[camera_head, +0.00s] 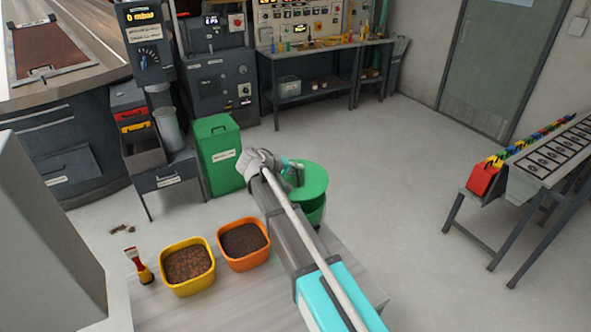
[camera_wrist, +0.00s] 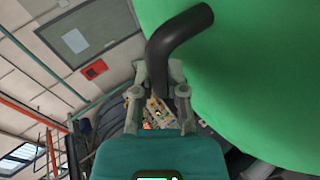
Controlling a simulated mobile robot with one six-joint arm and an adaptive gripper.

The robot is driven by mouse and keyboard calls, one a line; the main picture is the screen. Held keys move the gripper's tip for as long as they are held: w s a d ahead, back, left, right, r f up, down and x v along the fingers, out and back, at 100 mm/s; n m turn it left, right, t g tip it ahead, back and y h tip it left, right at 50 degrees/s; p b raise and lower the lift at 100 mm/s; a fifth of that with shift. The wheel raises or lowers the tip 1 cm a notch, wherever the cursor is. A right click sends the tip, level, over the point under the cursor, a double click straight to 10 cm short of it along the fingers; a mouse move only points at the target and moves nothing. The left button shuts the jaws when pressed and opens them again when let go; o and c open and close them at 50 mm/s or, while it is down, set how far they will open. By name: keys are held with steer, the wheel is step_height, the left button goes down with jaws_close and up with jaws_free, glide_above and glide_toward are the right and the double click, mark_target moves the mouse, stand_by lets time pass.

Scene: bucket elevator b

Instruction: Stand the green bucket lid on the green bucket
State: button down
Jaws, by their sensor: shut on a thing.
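The green bucket lid (camera_head: 315,180) is a round green disc beyond the end of my arm in the head view. In the wrist view the lid (camera_wrist: 250,80) fills the upper right, with a bent black handle (camera_wrist: 182,32). My gripper (camera_wrist: 160,82) is shut on this handle, one finger on each side. In the head view my gripper (camera_head: 292,173) is at the lid's left side. The green bucket (camera_head: 315,214) shows just below the lid, partly hidden by my arm and the lid. I cannot tell whether lid and bucket touch.
A tall green bin (camera_head: 218,155) stands behind. Floor to the right is clear up to a rack (camera_head: 545,160).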

mark_target(296, 183)
steer(key=shift+f+b, duration=2.8)
steer(key=shift+f, duration=0.2)
steer(key=shift+f+b, duration=0.65)
steer(key=c, duration=0.6)
jaws_free()
steer(key=shift+r, duration=0.25)
